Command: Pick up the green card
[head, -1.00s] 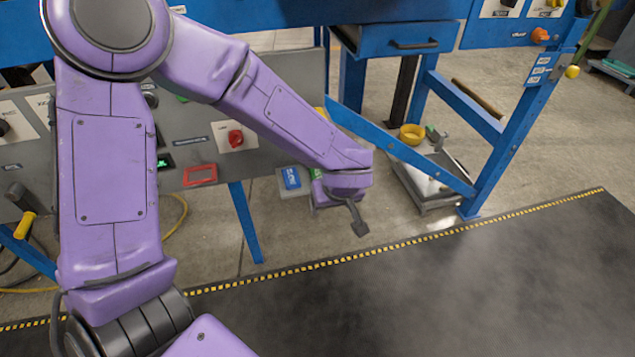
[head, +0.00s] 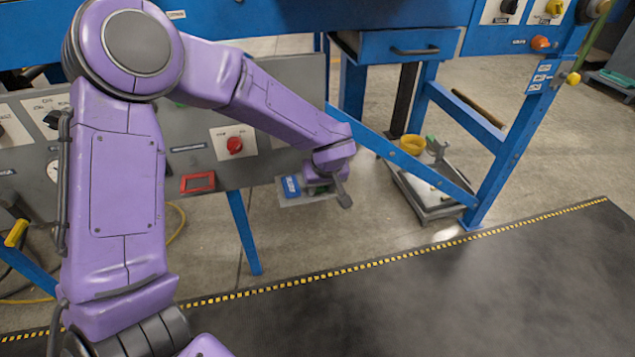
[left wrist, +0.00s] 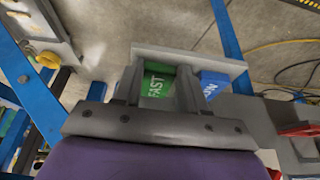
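The green card (left wrist: 155,82), marked FAST, stands in a grey holder (left wrist: 190,57) in the left wrist view. A blue card (left wrist: 214,83) is beside it in the same holder. My left gripper (left wrist: 162,78) has one finger on each side of the green card and looks open around it; firm contact cannot be made out. My right gripper is not in view.
A grey control panel (head: 200,125) with a red knob (head: 235,145) and red frame (head: 197,182) lies left of the holder. A blue brace (head: 440,180) and a low platform (head: 432,203) with a yellow bowl (head: 412,144) are to the right. Dark matting (head: 470,290) is clear.

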